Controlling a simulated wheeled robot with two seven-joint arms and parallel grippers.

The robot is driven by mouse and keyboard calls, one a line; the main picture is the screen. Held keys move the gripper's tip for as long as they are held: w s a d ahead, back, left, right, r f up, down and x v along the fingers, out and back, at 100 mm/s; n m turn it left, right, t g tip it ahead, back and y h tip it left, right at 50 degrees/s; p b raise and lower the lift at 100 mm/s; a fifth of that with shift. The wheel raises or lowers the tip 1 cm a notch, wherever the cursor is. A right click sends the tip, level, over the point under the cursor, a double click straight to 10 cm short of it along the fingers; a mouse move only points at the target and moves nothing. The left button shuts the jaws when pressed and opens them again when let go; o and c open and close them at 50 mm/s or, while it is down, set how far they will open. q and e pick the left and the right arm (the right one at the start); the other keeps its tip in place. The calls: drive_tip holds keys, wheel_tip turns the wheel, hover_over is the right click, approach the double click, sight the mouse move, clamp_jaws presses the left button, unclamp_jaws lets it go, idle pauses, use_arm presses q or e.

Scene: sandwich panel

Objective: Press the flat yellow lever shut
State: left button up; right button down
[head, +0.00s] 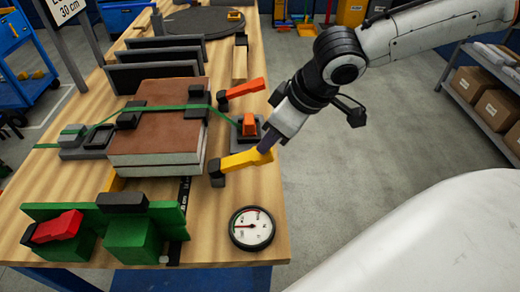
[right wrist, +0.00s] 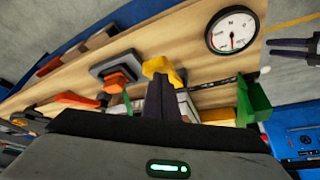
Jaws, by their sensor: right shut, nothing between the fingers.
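The yellow lever (head: 240,163) extends from a small dark block (head: 216,174) beside the brown-topped panel (head: 155,130), near the table's right edge. Its outer end points right and looks slightly higher than its hinge end. My right gripper (head: 265,149) is shut and empty, pointing down, with its fingertips at the lever's outer end. I cannot tell whether they touch. In the right wrist view the closed fingers (right wrist: 160,95) overlap the yellow lever (right wrist: 165,72) and hide part of it. Dark prongs at that view's right edge may be my left gripper (right wrist: 288,46); their opening is unclear.
A round dial gauge (head: 251,228) lies in front of the lever. An orange-red lever (head: 240,88) and an orange buckle (head: 249,125) are behind it. A green clamp with a red handle (head: 58,227) stands front left. The floor right of the table is clear.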

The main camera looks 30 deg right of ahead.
sight(269, 154)
wheel_tip(269, 154, down, 4)
drive_tip(key=b, duration=0.3)
drive_tip(key=shift+f+b, duration=0.15)
drive_tip(key=shift+b, duration=0.15)
drive_tip(key=shift+r+p, duration=0.3)
drive_tip(key=shift+s+d+r+p, duration=0.1)
drive_tip(key=shift+s+r+p, duration=0.15)
drive_tip(key=shift+r+p, duration=0.15)
drive_tip(key=shift+s+d+r+p, duration=0.1)
drive_tip(key=shift+s+d+p, duration=0.25)
drive_tip(key=shift+s, duration=0.2)
drive_tip(key=shift+s+d+r+p, duration=0.1)
drive_tip(key=shift+s+d+p, duration=0.1)
drive_tip(key=shift+s+p, duration=0.3)
